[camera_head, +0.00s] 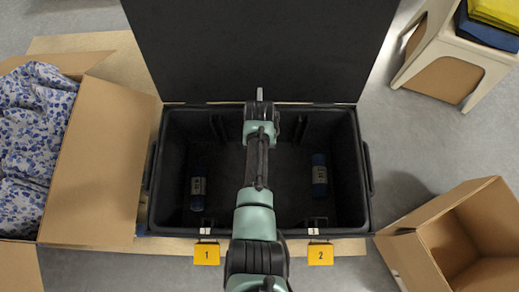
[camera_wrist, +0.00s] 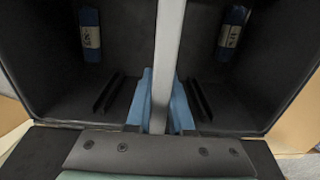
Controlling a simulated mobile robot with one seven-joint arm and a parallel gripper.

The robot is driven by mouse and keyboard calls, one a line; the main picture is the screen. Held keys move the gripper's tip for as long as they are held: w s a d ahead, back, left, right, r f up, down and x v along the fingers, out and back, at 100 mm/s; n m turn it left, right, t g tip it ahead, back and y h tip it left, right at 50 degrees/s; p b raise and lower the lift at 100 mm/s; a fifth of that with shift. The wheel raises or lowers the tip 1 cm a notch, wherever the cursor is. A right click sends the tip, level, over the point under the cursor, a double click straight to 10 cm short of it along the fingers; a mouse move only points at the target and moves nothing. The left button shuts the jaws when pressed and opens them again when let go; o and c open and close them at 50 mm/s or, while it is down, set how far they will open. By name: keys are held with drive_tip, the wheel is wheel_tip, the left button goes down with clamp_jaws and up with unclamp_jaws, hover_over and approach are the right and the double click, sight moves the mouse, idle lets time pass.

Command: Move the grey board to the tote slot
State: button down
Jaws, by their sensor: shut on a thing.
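The grey board (camera_wrist: 169,45) shows in the wrist view as a thin upright strip, seen edge-on. My gripper (camera_wrist: 162,108) is shut on it, with a blue fingertip on each side. In the head view only a small grey end of the board (camera_head: 260,93) shows beyond my gripper (camera_head: 260,108), near the tote's far wall. The open black tote (camera_head: 362,205) lies below. Dark slot rails (camera_wrist: 110,92) show to the left of the board in the wrist view, and more rails (camera_wrist: 200,100) to its right. The board's lower end is hidden, so I cannot tell whether it touches the tote.
The raised lid (camera_head: 260,50) is behind. Cardboard boxes flank it at left (camera_head: 95,165) and right (camera_head: 410,250).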

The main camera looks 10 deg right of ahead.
drive_tip(key=shift+w+f+b, duration=0.1)
drive_tip(key=shift+f+b, duration=7.2)
drive_tip(key=shift+f, duration=1.3)
drive_tip(key=c, duration=0.7)
unclamp_jaws()
drive_tip(key=shift+r, duration=0.1)
wheel_tip(320, 180, up, 13)
drive_tip(key=p, duration=0.6)
